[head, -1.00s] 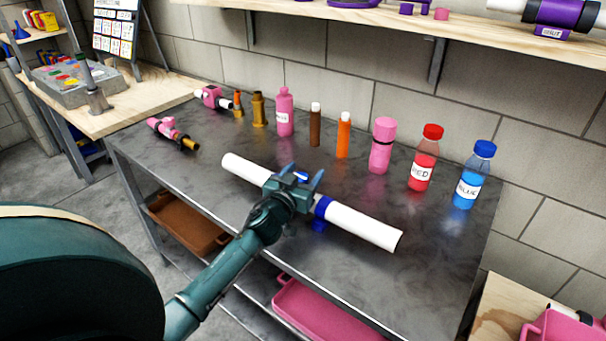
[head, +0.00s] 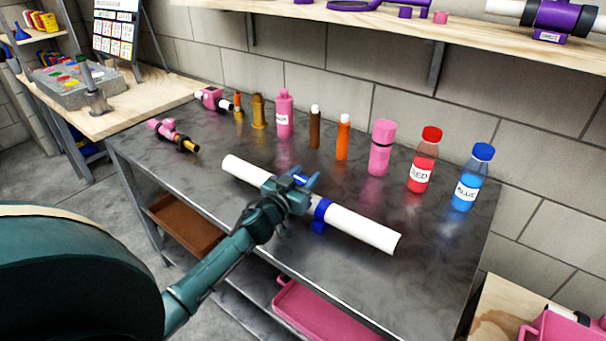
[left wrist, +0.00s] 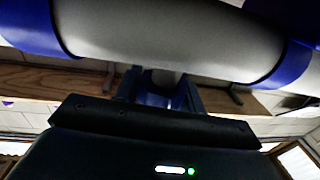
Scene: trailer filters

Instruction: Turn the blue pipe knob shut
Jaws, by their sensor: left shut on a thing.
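A white pipe (head: 365,228) with blue collars (head: 322,208) lies across the metal table. In the left wrist view, the pipe (left wrist: 170,42) runs across the top, with a blue collar (left wrist: 28,25) at each side. My left gripper (head: 308,179) is at the middle of the pipe, shut on the blue knob (head: 299,180). The fingers and wrist cover most of the knob. A blue part, likely the knob, shows dimly between the fingers in the left wrist view (left wrist: 158,92). How far the knob is turned cannot be told. My right gripper is not in view.
Several bottles and tubes stand along the back of the metal table (head: 410,275), including a red bottle (head: 421,172) and a blue bottle (head: 470,185). Pink fittings (head: 170,133) lie at the left. A wooden shelf (head: 400,27) hangs above. The table's right front is clear.

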